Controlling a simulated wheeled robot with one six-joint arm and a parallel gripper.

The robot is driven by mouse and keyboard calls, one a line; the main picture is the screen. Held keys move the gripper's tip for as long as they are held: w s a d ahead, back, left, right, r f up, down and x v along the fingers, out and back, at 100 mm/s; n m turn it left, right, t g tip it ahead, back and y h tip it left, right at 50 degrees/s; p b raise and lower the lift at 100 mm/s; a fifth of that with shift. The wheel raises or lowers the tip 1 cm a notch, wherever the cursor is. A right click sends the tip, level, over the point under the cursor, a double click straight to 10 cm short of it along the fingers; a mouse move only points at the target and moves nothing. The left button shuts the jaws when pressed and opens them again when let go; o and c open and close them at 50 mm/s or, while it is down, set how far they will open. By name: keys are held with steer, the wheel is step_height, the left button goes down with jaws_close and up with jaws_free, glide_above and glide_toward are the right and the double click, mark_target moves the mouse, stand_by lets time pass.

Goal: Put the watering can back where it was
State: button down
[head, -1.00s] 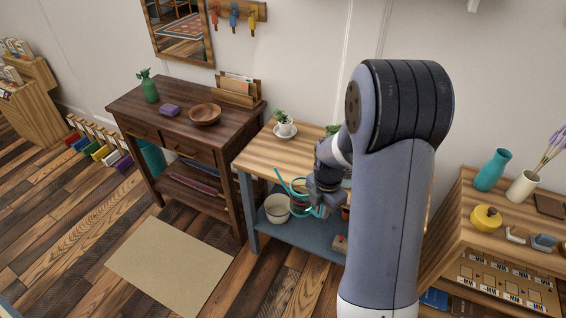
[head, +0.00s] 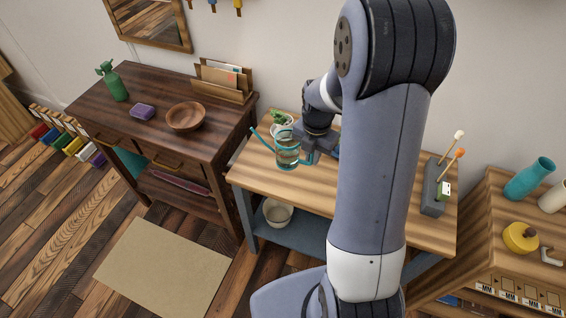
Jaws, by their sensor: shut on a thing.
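The watering can (head: 287,151) has a clear-looking body with teal trim and a thin teal spout pointing up and left. It is in the head view, over the left part of the light wooden bench top (head: 265,178). My gripper (head: 304,153) is shut on the can from its right side. The can looks upright. I cannot tell whether its base touches the bench top. My arm hides the middle of the bench and part of its blue lower shelf (head: 298,237).
A small potted plant (head: 281,119) stands just behind the can. A grey block with sticks (head: 433,190) is at the bench's right end. A cream pot (head: 277,214) sits on the lower shelf. A dark desk (head: 150,165) with a wooden bowl (head: 186,117) stands left.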

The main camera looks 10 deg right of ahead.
steer(key=f, duration=1)
steer(key=shift+w+p, duration=0.25)
steer(key=shift+p, duration=0.15)
steer(key=c, duration=1.9)
jaws_free()
steer(key=shift+f, duration=0.15)
steer(key=shift+c, duration=0.2)
steer(key=o, duration=0.5)
steer(key=shift+c, duration=0.2)
